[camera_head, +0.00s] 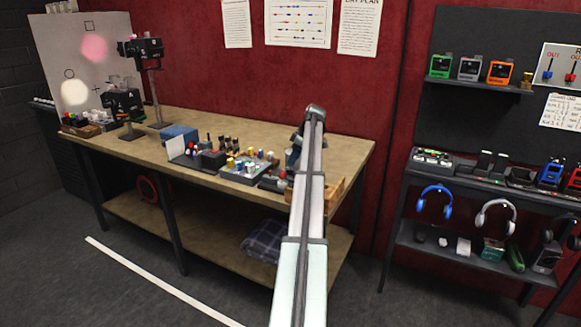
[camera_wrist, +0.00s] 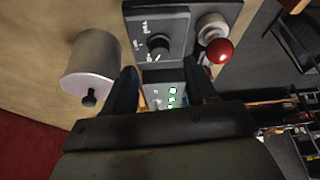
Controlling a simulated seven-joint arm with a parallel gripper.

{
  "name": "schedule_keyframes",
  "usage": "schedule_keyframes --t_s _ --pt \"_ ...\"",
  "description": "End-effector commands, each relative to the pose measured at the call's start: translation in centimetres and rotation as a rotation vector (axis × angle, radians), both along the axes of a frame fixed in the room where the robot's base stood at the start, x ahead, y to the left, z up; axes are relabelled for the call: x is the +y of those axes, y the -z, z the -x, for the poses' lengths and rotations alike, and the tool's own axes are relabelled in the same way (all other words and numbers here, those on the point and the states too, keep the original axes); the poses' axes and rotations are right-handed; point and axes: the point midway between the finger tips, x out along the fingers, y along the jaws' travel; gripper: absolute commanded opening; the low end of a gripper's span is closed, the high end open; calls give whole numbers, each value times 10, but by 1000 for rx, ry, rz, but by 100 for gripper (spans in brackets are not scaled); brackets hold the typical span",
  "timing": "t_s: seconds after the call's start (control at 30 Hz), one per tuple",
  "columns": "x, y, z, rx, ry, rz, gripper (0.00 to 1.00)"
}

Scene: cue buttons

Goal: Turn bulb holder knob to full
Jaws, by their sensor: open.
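In the wrist view a dark grey box (camera_wrist: 180,20) carries a small black knob (camera_wrist: 158,45) with white lettering beside it; one word may read "full", but the print is too small to be sure. I cannot tell which way the knob points. My gripper (camera_wrist: 163,76) is open, its two dark fingers spread below the knob in the picture, with nothing between them that I can see held. In the head view my arm reaches over the right end of the workbench (camera_head: 345,150), and its end is mostly hidden there.
A grey cylinder (camera_wrist: 92,65) with a black knob stands left of my fingers. A red ball (camera_wrist: 219,50) on a pale cylinder is at the right. A panel with green-lit squares (camera_wrist: 172,97) lies between the fingers. Several small devices crowd the bench; a shelf rack (camera_head: 490,85) stands right.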

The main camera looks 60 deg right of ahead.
Motion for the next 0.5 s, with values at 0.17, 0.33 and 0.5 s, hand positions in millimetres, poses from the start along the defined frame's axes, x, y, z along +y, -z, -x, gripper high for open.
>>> schedule_keyframes --t_s 0.17,0.33,0.5 --pt "2 25 -10 0 0 -1 57" --pt "3 39 -17 0 0 1 57" --pt "3 45 -19 0 0 1 57"
